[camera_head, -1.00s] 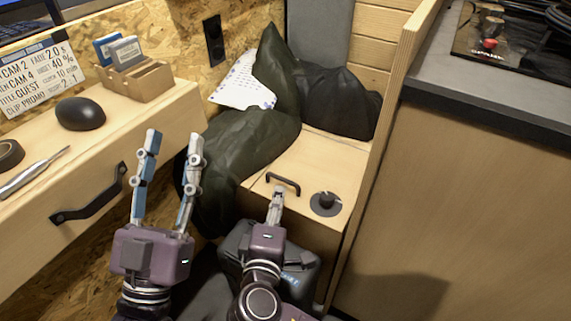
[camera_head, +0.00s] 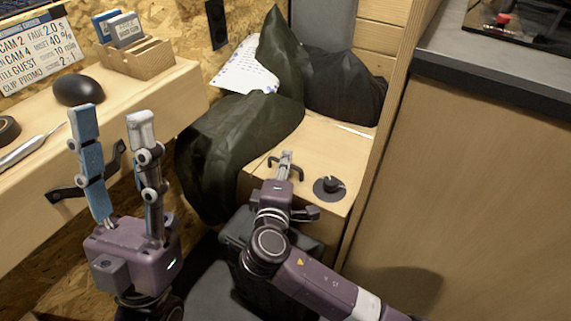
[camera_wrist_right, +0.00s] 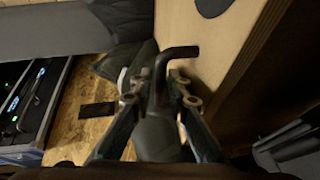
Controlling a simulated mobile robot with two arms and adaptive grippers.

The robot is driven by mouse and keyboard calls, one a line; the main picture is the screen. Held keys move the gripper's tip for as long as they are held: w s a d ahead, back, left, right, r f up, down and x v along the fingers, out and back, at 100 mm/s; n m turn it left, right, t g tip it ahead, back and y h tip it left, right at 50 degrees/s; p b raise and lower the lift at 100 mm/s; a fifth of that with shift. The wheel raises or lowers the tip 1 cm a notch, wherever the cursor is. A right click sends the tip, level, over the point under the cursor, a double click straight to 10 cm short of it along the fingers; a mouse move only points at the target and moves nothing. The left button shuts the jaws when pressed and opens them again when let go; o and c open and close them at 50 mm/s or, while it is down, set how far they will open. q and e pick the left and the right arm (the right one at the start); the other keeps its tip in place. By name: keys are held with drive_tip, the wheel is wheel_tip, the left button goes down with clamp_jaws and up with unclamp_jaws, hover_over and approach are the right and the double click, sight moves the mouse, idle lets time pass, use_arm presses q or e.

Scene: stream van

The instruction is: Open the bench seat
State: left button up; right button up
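The bench seat (camera_head: 312,150) is a pale wooden box with a dark handle (camera_head: 271,162) near the front of its lid. In the right wrist view the handle (camera_wrist_right: 178,52) runs between the fingertips (camera_wrist_right: 156,92). I cannot tell for sure whether the lid is slightly raised.
Dark green fabric (camera_head: 240,135) and a black bag (camera_head: 345,85) lie at the back and left of the bench, with a paper sheet (camera_head: 245,70). A wooden cabinet (camera_head: 470,190) bounds the right. A desk (camera_head: 135,105) stands at left.

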clamp_jaws()
idle(0.5)
